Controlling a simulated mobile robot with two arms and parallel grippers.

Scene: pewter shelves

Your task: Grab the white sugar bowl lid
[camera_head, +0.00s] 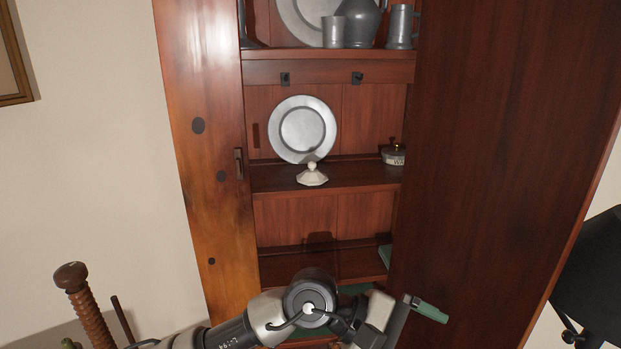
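The white sugar bowl lid (312,176), with a faceted rim and a small knob on top, sits on the middle shelf near its front edge, in front of a leaning pewter plate. No bowl shows under it. My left arm comes in from the lower left, and its gripper (408,309) is low at the front of the cupboard, below and to the right of the lid and well apart from it. The gripper is seen from the side, with a green piece at its end; its finger gap is not clear. My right gripper is out of view.
The pewter plate (302,130) leans behind the lid. A small lidded pot (394,155) stands at the shelf's right end, partly hidden by the large open door (500,150). Pewter vessels (361,22) fill the upper shelf. The shelf left of the lid is clear.

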